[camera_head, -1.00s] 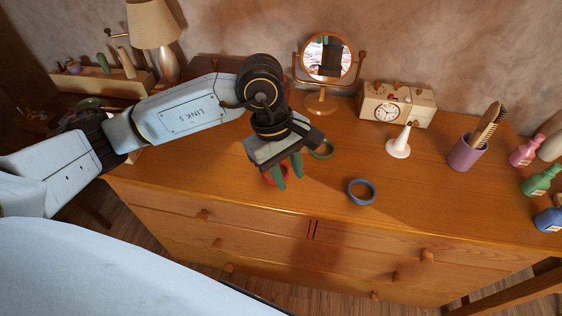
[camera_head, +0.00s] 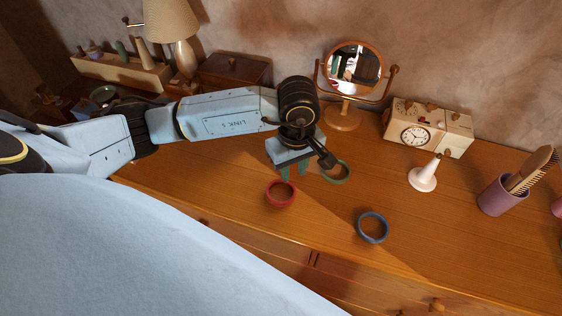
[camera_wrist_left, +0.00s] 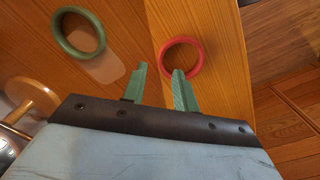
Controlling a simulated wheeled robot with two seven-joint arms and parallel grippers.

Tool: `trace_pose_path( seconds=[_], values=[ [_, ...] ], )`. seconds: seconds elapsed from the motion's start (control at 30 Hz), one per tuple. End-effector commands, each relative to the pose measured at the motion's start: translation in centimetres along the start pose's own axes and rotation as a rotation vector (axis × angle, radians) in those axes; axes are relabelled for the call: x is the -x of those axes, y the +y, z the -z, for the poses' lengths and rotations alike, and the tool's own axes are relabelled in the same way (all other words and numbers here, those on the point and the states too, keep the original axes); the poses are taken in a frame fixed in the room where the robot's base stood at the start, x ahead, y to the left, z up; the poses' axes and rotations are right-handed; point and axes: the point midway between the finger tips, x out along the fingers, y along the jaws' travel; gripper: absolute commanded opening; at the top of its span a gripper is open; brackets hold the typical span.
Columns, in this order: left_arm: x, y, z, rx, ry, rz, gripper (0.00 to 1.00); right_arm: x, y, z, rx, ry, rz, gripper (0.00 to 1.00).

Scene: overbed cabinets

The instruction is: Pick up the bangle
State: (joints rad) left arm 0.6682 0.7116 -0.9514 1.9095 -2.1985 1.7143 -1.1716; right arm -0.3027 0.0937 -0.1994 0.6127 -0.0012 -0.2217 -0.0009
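Three bangles lie flat on the wooden dresser top: a red bangle (camera_head: 268,195), a green bangle (camera_head: 347,177) and a blue bangle (camera_head: 360,232). My left gripper (camera_head: 294,173) is above the dresser, just behind the red bangle and left of the green one. Its green fingers (camera_wrist_left: 160,69) are apart with nothing between them. In the left wrist view the red bangle (camera_wrist_left: 165,51) lies beyond the fingertips, partly covered by the right-hand finger. The green bangle (camera_wrist_left: 57,40) is at upper left there. My right gripper is not in view.
A round mirror (camera_head: 342,118), a clock box (camera_head: 458,130), a white cone-shaped stand (camera_head: 422,180) and a purple cup (camera_head: 496,197) with combs stand along the back and right. A lamp (camera_head: 172,22) and wooden box (camera_head: 235,72) are at back left. The dresser front is clear.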

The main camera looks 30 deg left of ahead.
Motion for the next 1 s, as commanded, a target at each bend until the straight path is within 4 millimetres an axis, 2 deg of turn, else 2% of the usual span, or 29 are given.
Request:
trace_pose_path(
  seconds=[0.1,0.3,0.6,0.67,0.83,1.0],
  values=[
    [-1.6,-0.2,-0.2,0.002,-0.004,0.004,0.29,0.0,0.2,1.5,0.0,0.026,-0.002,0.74],
    [-4.4,-0.2,-0.3,0.002,-0.003,0.002,0.29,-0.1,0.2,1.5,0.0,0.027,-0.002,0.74],
    [-5.0,-0.2,-0.3,0.001,-0.002,0.0,0.29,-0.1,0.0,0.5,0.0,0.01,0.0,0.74],
    [-5.0,-0.2,-0.3,0.001,-0.001,0.0,0.24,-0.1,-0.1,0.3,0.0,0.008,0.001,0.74],
    [-4.9,-0.2,-0.3,0.001,-0.001,0.001,0.02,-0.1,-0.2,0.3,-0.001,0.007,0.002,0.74],
    [-4.9,-0.2,-0.2,0.001,-0.001,0.001,0.0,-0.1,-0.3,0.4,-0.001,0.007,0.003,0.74]
  ],
)
